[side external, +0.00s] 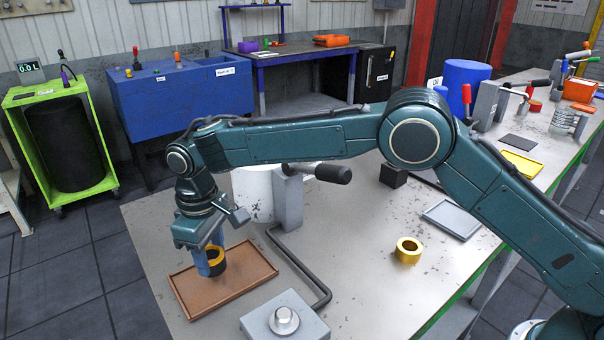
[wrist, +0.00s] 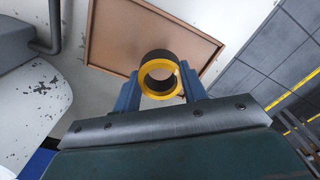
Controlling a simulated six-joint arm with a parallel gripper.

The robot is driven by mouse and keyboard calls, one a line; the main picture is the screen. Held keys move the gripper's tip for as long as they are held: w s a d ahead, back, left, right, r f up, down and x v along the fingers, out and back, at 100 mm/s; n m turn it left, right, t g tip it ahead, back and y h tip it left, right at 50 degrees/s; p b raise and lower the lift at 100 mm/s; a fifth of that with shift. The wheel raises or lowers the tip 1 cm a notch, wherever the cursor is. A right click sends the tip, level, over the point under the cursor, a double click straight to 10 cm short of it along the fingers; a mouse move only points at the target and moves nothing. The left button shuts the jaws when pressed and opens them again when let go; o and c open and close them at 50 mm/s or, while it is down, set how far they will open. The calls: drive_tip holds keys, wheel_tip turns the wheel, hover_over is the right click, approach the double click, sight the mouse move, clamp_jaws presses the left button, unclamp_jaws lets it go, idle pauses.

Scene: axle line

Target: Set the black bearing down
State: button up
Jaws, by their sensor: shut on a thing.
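The black bearing (wrist: 160,60) is a short ring with a dark outer wall and a yellow face and bore. My gripper (wrist: 160,90) has its two blue fingers shut on the bearing, one on each side, in the wrist view. In the side external view, my gripper (side external: 210,262) points down over a brown tray (side external: 245,287), and the bearing (side external: 216,267) shows between and behind the fingers. The brown tray also shows below the bearing in the wrist view (wrist: 115,40). I cannot tell whether the bearing touches the tray floor.
A yellow ring (side external: 408,251) stands on the table to the right. A grey block with a metal knob (side external: 284,321) is near the tray's front right. A white cylinder (side external: 252,190) and a grey post with a black-handled lever (side external: 288,200) stand behind the tray. A grey tray (side external: 453,219) lies farther right.

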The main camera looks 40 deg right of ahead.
sight(217, 278)
drive_tip(key=shift+f, duration=1.55)
drive_tip(key=shift+f, duration=0.2)
drive_tip(key=o, duration=1.2)
drive_tip(key=shift+c, duration=0.2)
drive_tip(key=shift+r, duration=0.1)
wheel_tip(217, 278, up, 12)
drive_tip(key=shift+r, duration=0.1)
